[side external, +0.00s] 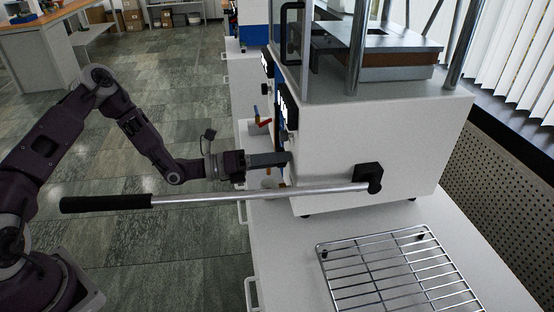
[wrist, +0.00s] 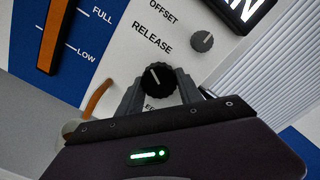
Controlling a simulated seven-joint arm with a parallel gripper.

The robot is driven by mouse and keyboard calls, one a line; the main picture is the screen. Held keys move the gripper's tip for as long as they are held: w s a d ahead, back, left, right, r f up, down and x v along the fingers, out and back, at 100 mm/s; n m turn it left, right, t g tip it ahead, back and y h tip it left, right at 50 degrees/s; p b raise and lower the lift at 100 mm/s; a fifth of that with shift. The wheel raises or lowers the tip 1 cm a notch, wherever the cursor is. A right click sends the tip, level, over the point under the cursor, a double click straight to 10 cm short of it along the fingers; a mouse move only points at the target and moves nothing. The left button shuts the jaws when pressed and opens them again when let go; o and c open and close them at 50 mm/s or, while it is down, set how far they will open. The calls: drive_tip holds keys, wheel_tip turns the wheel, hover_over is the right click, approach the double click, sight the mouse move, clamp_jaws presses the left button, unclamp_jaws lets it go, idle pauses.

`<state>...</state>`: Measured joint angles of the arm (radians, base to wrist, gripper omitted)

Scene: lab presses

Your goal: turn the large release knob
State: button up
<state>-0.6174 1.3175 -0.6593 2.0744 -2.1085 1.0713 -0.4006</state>
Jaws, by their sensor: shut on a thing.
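The large release knob (wrist: 157,79) is black and round with a white pointer line, below the word RELEASE on the white front panel (wrist: 120,45) in the wrist view. My gripper (wrist: 158,92) is shut on the knob, with one grey finger on each side of it. In the side external view my gripper (side external: 283,160) reaches the front face of the white press (side external: 370,130). The knob is hidden there by the fingers and the press body. The lower label on the panel is partly covered by my gripper.
A smaller grey knob (wrist: 202,41) sits up and right of the release knob, near OFFSET. A long lever with a black grip (side external: 105,204) runs across in front of the press, close to my arm. A wire rack (side external: 400,275) lies on the white bench (side external: 285,260).

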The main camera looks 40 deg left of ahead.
drive_tip(key=shift+n, duration=1.8)
drive_tip(key=o, duration=1.4)
drive_tip(key=shift+c, duration=0.2)
drive_tip(key=v, duration=0.7)
drive_tip(key=shift+s+r, duration=0.1)
drive_tip(key=shift+r, duration=0.1)
